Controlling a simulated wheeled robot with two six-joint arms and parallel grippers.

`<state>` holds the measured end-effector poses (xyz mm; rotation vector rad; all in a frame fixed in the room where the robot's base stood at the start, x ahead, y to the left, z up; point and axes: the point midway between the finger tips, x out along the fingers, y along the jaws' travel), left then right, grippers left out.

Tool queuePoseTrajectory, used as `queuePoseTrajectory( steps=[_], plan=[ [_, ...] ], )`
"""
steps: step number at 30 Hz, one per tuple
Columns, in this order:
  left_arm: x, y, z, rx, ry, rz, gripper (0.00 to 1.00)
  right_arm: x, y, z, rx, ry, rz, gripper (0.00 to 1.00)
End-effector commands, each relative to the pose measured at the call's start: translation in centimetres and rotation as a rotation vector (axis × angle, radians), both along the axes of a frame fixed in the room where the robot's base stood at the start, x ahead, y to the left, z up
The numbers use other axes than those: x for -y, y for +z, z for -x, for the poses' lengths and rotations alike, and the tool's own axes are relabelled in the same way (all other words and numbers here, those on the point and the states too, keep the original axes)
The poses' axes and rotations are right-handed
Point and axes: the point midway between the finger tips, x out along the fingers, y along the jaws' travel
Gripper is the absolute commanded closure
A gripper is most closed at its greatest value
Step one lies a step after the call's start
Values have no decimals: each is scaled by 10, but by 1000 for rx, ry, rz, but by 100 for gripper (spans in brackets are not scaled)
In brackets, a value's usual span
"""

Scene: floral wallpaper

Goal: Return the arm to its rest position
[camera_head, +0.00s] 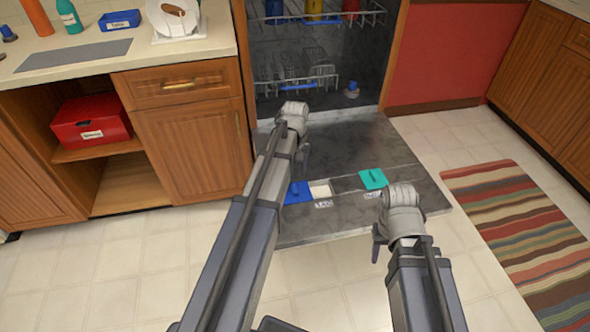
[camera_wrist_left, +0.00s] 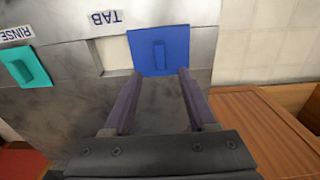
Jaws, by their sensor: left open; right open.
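My left arm (camera_head: 240,235) reaches forward over the open dishwasher door (camera_head: 400,212). Its gripper (camera_head: 304,165) hangs above the door. In the left wrist view its two fingers (camera_wrist_left: 160,78) are spread with nothing between them. They point toward a blue sliding lid (camera_wrist_left: 152,54) on the door, which also shows in the head view (camera_head: 297,193). Contact with the lid cannot be told. My right gripper (camera_head: 377,245) is open and empty at the door's front right, pointing down; its fingers show only in part.
Beside the blue lid is an uncovered compartment (camera_head: 320,189) labelled TAB. A teal lid (camera_head: 373,179) labelled RINSE lies to its right. Dishwasher racks (camera_head: 300,84) stand behind. Wooden cabinets (camera_head: 195,140) are left, with a red box (camera_head: 91,122). A striped rug (camera_head: 520,225) lies right.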

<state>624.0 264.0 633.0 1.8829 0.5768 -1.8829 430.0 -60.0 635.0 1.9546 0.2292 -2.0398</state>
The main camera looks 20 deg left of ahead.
Motion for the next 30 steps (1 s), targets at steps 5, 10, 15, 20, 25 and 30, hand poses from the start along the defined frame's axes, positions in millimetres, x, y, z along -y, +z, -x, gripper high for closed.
queuePoseTrajectory(
  steps=[5,10,15,20,25,30],
  plan=[
    [0,-1,0,0,0,0,43,0,-1,0,0,0,0,50],
    [1,1,1,0,-3,0,43,0,1,0,0,0,0,50],
    [30,35,18,-7,-90,-7,43,0,35,0,0,0,0,50],
    [82,91,54,-20,-274,-25,43,0,91,0,0,0,0,50],
    [131,147,98,-37,-483,-44,43,0,147,0,0,0,0,50],
    [169,198,142,-53,-681,-64,43,0,198,0,0,-1,0,50]
  ],
)
